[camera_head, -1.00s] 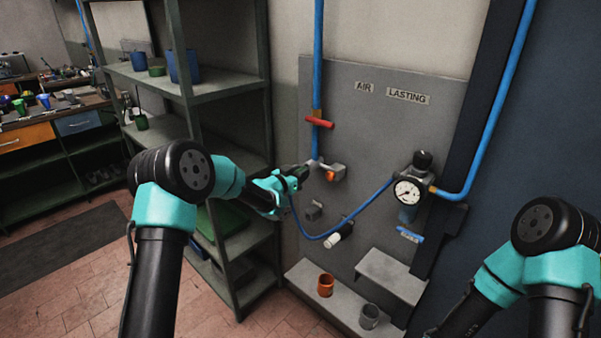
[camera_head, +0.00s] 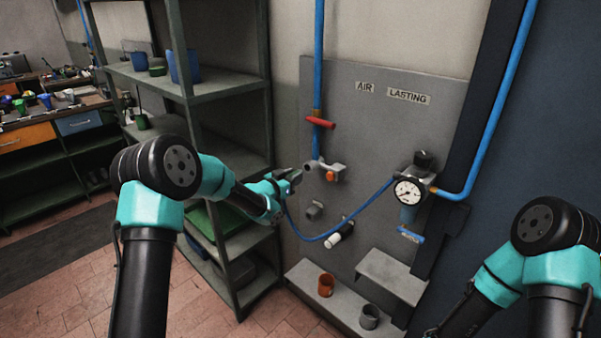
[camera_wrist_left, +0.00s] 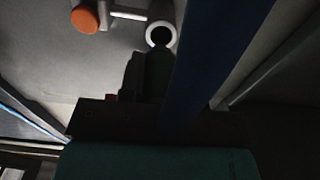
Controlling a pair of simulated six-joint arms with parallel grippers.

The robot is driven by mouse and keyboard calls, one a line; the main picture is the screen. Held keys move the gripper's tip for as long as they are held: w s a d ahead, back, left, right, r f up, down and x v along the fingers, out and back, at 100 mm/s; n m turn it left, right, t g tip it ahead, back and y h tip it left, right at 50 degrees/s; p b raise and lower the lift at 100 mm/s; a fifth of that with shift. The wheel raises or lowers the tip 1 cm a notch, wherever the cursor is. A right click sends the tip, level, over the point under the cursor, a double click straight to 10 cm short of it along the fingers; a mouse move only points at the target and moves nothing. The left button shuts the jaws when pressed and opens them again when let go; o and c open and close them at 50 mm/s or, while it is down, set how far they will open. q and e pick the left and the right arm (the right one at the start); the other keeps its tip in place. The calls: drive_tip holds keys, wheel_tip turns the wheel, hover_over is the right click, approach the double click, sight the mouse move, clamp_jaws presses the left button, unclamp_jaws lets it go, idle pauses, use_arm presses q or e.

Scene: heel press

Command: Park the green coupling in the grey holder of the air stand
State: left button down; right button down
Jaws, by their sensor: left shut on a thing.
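My left gripper (camera_head: 291,178) is shut on the green coupling, just left of the upper outlet (camera_head: 311,166) on the air stand. The coupling (camera_wrist_left: 158,72) shows dark green in the left wrist view, close to the outlet's pale ring (camera_wrist_left: 160,35); a gap between them is hard to judge. In the head view the coupling is mostly hidden by the jaws. A blue hose (camera_head: 322,238) hangs from it to the gauge. The grey holder (camera_head: 369,317) is a small cup on the low ledge, right of an orange cup (camera_head: 326,285). My right gripper is out of frame.
The grey panel (camera_head: 400,135) carries a red-handled valve (camera_head: 320,122), a gauge (camera_head: 407,191), a grey peg and a white-tipped fitting (camera_head: 334,240). A grey shelf (camera_head: 390,275) juts out above the ledge. Green metal shelving (camera_head: 240,190) stands close behind my left arm.

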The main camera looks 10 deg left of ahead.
use_arm(q)
drive_tip(key=shift+s+a, duration=0.4)
drive_tip(key=shift+s, duration=0.2)
drive_tip(key=shift+s+a, duration=0.1)
drive_tip(key=shift+s+a, duration=0.1)
drive_tip(key=shift+s, duration=0.15)
idle(0.5)
wheel_tip(320, 180, down, 24)
idle(3.0)
drive_tip(key=shift+w, duration=0.25)
drive_tip(key=shift+x, duration=2.25)
